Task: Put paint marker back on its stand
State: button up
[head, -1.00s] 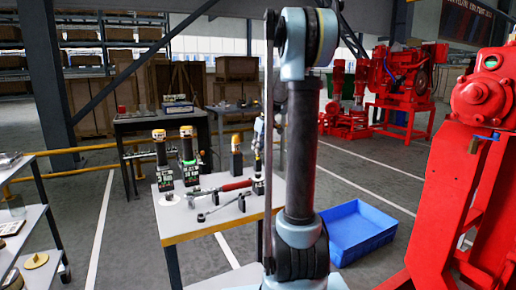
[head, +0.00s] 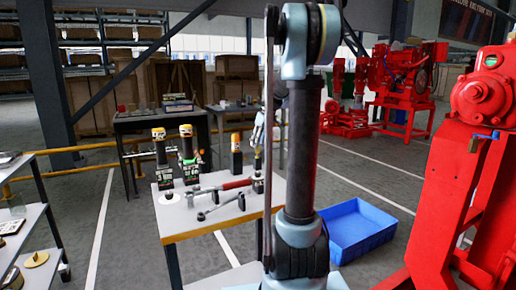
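A thin upright piece with a yellow upper part (head: 257,163), which looks like the paint marker, stands on a small dark base (head: 258,184) at the right rear of the grey-topped workbench (head: 222,222). The base looks like its stand, but both are small and I cannot tell how the marker sits in it. My gripper (head: 259,140) is just above the marker, pointing down, partly hidden behind my own arm link. Its fingers are too small to tell whether they are open or touching the marker.
Two dark yellow-topped devices (head: 161,160) (head: 187,155) and another (head: 236,158) stand on the bench. A red-handled hammer (head: 222,188) and a wrench (head: 218,208) lie in front. A blue bin (head: 357,232) is on the floor, right of the bench; red machinery (head: 485,170) stands at the right.

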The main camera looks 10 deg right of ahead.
jog(key=v, duration=0.9)
jog(key=shift+r, duration=0.15)
jog(key=shift+s+d, duration=0.1)
jog(key=s+a+f+m, duration=0.1)
jog(key=s+f, duration=0.4)
jog(key=s, duration=0.5)
jog(key=s+a+f+m+h, duration=0.1)
jog(key=s+f, duration=0.4)
jog(key=s, duration=0.5)
jog(key=s+a+f+m+g, duration=0.1)
jog(key=s+f+m, duration=0.1)
jog(key=s+f, duration=0.4)
jog(key=shift+s+a+h, duration=0.2)
jog(key=shift+s+h, duration=0.2)
jog(key=shift+s, duration=2.1)
jog(key=s+f+m, duration=0.2)
jog(key=s+f, duration=0.6)
jog(key=f, duration=0.1)
jog(key=shift+s+d+f+h, duration=0.2)
jog(key=shift+s+d+h, duration=0.1)
jog(key=shift+s+d, duration=0.1)
jog(key=shift+c, duration=0.6)
